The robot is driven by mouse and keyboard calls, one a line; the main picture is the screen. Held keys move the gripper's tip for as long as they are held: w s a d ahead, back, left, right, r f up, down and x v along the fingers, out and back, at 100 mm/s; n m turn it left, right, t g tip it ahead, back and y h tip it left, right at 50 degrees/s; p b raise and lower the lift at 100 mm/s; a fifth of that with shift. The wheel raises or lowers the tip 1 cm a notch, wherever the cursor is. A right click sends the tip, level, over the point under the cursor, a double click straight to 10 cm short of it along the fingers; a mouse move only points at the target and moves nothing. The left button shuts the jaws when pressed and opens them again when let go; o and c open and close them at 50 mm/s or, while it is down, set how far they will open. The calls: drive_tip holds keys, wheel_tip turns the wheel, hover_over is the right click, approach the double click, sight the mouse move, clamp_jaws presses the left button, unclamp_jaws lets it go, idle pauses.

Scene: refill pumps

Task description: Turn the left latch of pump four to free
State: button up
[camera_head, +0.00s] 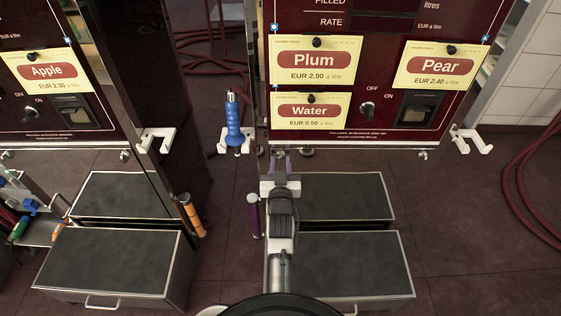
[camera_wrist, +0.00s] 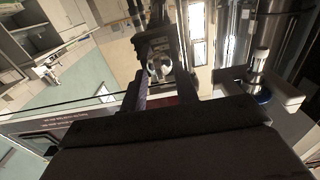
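The pump (camera_head: 360,75) in front of me has a dark red panel with Plum, Pear and Water labels; no pump number is readable. Small metal latches sit under its bottom edge: the left one (camera_head: 307,152) and the right one (camera_head: 422,155). My gripper (camera_head: 280,158) is at the panel's lower left edge, close to the left latch, on its left in the head view. In the wrist view, my gripper's fingers (camera_wrist: 165,72) stand apart with a round silver part (camera_wrist: 160,68) showing between them. I cannot tell whether they touch it.
A blue nozzle (camera_head: 234,120) hangs in a white holder left of the pump. A white hook (camera_head: 470,140) juts out at the right. Grey steps (camera_head: 350,265) stand below, beside a purple-handled nozzle (camera_head: 253,215). The Apple pump (camera_head: 50,75) is at the left.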

clamp_jaws()
drive_tip(key=shift+m, duration=0.3)
drive_tip(key=m+p, duration=0.5)
drive_tip(key=m, duration=1.2)
drive_tip(key=shift+d+p, duration=0.2)
drive_tip(key=shift+p, duration=0.15)
drive_tip(key=shift+m, duration=0.3)
